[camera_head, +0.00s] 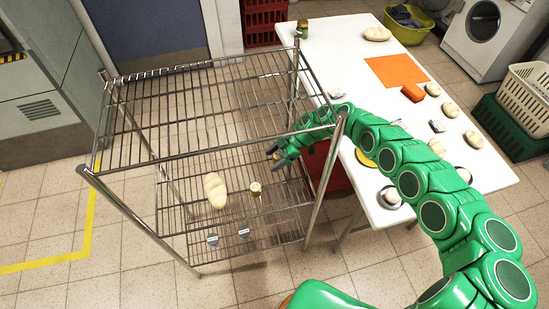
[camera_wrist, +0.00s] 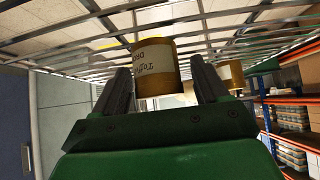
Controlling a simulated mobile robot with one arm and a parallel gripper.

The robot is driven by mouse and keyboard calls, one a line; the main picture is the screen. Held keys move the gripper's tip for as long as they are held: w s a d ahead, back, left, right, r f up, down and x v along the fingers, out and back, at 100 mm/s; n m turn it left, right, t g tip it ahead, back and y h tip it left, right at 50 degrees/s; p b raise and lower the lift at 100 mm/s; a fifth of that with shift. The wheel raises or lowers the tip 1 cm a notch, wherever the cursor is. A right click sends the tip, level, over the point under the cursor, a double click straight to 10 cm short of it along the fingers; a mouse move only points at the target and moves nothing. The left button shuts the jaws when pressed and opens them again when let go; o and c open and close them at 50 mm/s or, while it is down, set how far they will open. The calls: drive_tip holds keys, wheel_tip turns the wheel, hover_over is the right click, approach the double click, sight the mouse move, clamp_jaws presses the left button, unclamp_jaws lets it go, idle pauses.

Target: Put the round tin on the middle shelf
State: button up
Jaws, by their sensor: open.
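A round tin (camera_head: 255,189), brownish gold with a pale band, stands on the wire middle shelf (camera_head: 180,222) of the metal rack. My gripper (camera_head: 276,156) reaches in from the right beneath the top shelf, just right of and behind the tin in the head view. In the wrist view, a gold tin with a white lettered label (camera_wrist: 155,66) is framed between the fingertips of my gripper (camera_wrist: 160,82). The label reads upside down and the tin's end meets the wires. The fingers are open, with gaps on both sides. A second gold tin-like item (camera_wrist: 231,75) shows at right.
The top shelf (camera_head: 205,105) is empty. A rack post (camera_head: 325,180) stands beside my arm. The white table (camera_head: 345,60) holds several items.

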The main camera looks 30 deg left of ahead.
sight(278, 155)
drive_tip(key=shift+r, duration=0.15)
drive_tip(key=shift+v, duration=3.75)
